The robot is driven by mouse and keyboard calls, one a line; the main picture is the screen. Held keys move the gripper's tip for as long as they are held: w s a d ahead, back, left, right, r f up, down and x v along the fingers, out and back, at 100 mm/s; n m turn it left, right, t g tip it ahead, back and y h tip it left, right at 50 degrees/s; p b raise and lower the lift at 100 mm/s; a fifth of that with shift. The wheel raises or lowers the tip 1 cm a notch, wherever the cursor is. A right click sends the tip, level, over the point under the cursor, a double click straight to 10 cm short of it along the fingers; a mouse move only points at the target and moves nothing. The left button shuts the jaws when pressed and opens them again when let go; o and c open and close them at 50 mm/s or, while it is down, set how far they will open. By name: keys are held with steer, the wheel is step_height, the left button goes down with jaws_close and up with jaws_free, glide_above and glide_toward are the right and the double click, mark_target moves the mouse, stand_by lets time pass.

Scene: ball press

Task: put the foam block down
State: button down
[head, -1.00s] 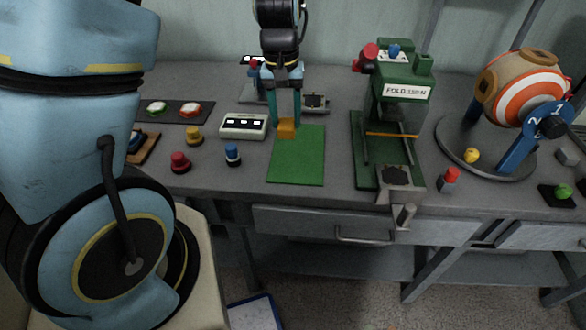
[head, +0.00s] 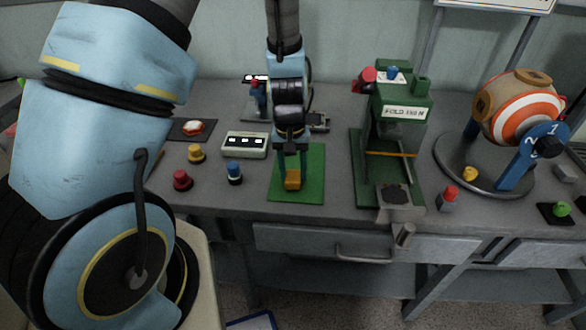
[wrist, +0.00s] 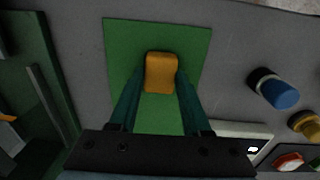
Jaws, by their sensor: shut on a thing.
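The foam block is a small orange-yellow block (head: 293,180), between the fingertips of my gripper (head: 293,168) in the head view. It also shows in the wrist view (wrist: 161,72), with a teal finger against each side. My gripper is shut on it and points down over the green mat (head: 312,160). The mat also shows behind the block in the wrist view (wrist: 190,40). I cannot tell whether the block touches the mat or hangs just above it.
A green press (head: 395,140) stands right of the mat, with a striped ball on a round stand (head: 515,110) beyond it. A white display box (head: 244,145) and blue (head: 234,172), yellow (head: 196,153) and red (head: 182,180) knobs are on the left. The mat around the block is bare.

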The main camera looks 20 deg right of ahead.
mark_target(291, 175)
steer(key=shift+f, duration=0.15)
steer(key=shift+c, duration=1.8)
jaws_free()
step_height(291, 175, up, 12)
steer(key=b, duration=0.1)
steer(key=a+r+n+t, duration=0.1)
steer(key=a+r+n, duration=0.1)
steer(key=a, duration=1)
steer(key=w+a+r+n+t, duration=0.1)
steer(key=a+r, duration=0.2)
steer(key=a, duration=1)
steer(key=shift+a+n, duration=0.15)
steer(key=shift+n, duration=0.25)
